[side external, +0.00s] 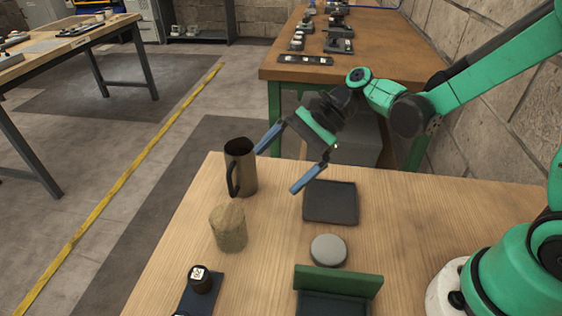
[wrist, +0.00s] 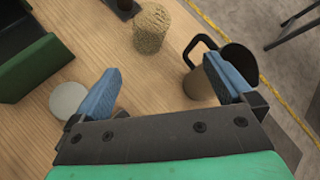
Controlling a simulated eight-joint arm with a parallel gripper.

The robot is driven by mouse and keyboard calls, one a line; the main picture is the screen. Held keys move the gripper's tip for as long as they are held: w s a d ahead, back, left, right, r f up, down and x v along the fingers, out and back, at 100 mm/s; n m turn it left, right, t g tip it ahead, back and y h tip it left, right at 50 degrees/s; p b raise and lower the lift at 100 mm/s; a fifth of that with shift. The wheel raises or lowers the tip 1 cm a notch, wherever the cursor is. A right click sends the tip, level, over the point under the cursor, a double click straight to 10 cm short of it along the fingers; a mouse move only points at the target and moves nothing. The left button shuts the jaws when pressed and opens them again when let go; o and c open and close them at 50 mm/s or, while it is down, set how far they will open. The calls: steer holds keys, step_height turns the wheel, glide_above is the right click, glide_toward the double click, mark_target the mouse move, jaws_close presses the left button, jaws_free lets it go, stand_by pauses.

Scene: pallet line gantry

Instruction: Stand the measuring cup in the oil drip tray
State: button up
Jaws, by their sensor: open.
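The measuring cup, a dark brown metal jug with a black handle (side external: 240,170), stands upright near the table's far left edge. It also shows at the right of the wrist view (wrist: 197,86), partly hidden behind one finger. The oil drip tray, a shallow dark square tray (side external: 330,203), lies flat and empty on the table, right of the cup; I do not see it in the wrist view. My gripper (side external: 278,170) is open and empty above the table, between cup and tray. One finger is close to the cup's rim in the side view; I cannot tell whether they touch.
A straw-coloured cylinder (side external: 228,228) stands in front of the cup. A grey round disc (side external: 328,251) and a green and dark holder (side external: 338,283) are in front of the tray. A small dark labelled item (side external: 200,280) stands at front left.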

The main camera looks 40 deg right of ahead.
mark_target(214, 228)
steer(key=a+f+m+y, duration=0.1)
steer(key=a+f, duration=0.1)
steer(key=a, duration=0.2)
steer(key=a+f+m+g+y, duration=0.1)
steer(key=a+f, duration=0.1)
steer(key=a, duration=0.2)
steer(key=a+f+m+y, duration=0.1)
steer(key=a+f, duration=0.1)
steer(key=a, duration=0.2)
steer(key=shift+s+a+f+g, duration=0.1)
steer(key=shift+a+f+g, duration=0.15)
steer(key=shift+g, duration=0.05)
steer(key=c, duration=1.4)
steer(key=shift+o, duration=0.2)
steer(key=shift+r, duration=0.15)
